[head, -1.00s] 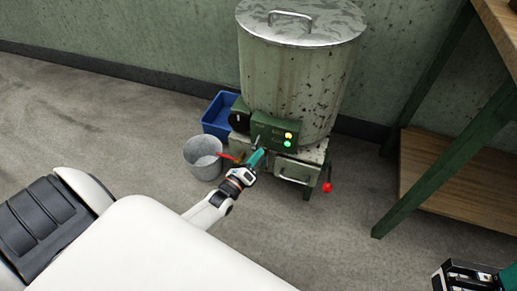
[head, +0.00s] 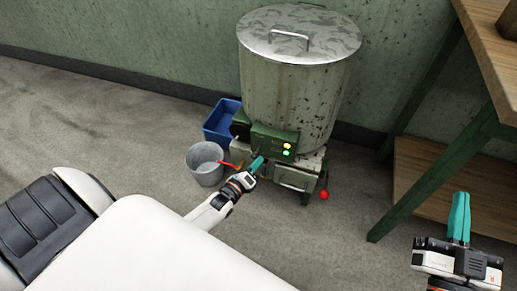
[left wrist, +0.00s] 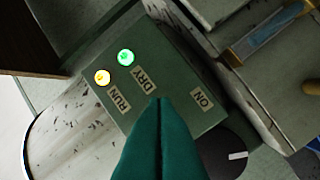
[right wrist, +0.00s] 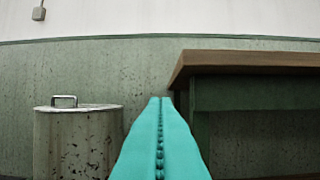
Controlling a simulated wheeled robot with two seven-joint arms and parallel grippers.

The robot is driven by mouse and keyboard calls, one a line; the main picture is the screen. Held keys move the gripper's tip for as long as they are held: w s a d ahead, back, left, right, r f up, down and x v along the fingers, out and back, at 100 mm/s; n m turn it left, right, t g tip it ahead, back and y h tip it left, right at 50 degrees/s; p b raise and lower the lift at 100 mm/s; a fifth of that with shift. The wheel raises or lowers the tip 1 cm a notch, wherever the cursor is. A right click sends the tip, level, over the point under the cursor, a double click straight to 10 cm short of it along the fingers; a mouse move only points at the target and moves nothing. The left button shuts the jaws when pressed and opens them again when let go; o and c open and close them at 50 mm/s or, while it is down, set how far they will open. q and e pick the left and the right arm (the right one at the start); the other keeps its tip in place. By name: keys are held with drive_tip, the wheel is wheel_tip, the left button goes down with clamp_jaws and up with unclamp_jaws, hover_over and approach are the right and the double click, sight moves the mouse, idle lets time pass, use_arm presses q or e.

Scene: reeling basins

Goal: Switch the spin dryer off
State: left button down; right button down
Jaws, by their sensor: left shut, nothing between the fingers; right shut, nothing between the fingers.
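The spin dryer (head: 290,95) is a tall, worn drum with a lid, on a low stand. Its green control box (head: 262,139) has a yellow and a green lamp, both lit. In the left wrist view the box face (left wrist: 185,85) shows RUN, DRY and ON labels and a dark dial (left wrist: 228,155) with a white mark. My left gripper (head: 259,160) is shut and empty, its fingertips just in front of the box's lower part. Its fingers cover the area below the labels, so I cannot make out the switch. My right gripper (head: 461,195) is shut and empty, raised at the right.
A grey bucket (head: 206,160) and a blue bin (head: 219,121) stand left of the dryer. A red ball-shaped knob (head: 324,195) is low at its right. A wooden table with green legs (head: 440,165) fills the right side. Floor in front is clear.

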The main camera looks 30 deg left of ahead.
wheel_tip(320, 180, down, 12)
drive_tip(key=s+d+g+h+p, duration=0.3)
drive_tip(key=g, duration=0.6)
use_arm(q)
wheel_tip(320, 180, up, 3)
drive_tip(key=g+p, duration=0.1)
drive_tip(key=p, duration=0.1)
drive_tip(key=g+p, duration=0.2)
drive_tip(key=p, duration=0.1)
drive_tip(key=shift+w+a+f+n, duration=0.1)
drive_tip(key=shift+f+n, duration=0.1)
drive_tip(key=shift+n, duration=0.2)
use_arm(e)
drive_tip(key=s+d+f+g+h, duration=0.1)
drive_tip(key=s+d+f+g, duration=0.1)
drive_tip(key=s+g, duration=0.2)
drive_tip(key=s+d+f+g+h, duration=0.1)
drive_tip(key=s+f+g, duration=0.1)
drive_tip(key=s+g, duration=0.2)
drive_tip(key=s, duration=0.3)
drive_tip(key=shift+s+d+f+m, duration=0.15)
drive_tip(key=shift+s+d+m, duration=0.05)
drive_tip(key=shift+d+m, duration=0.2)
use_arm(q)
drive_tip(key=shift+r, duration=0.1)
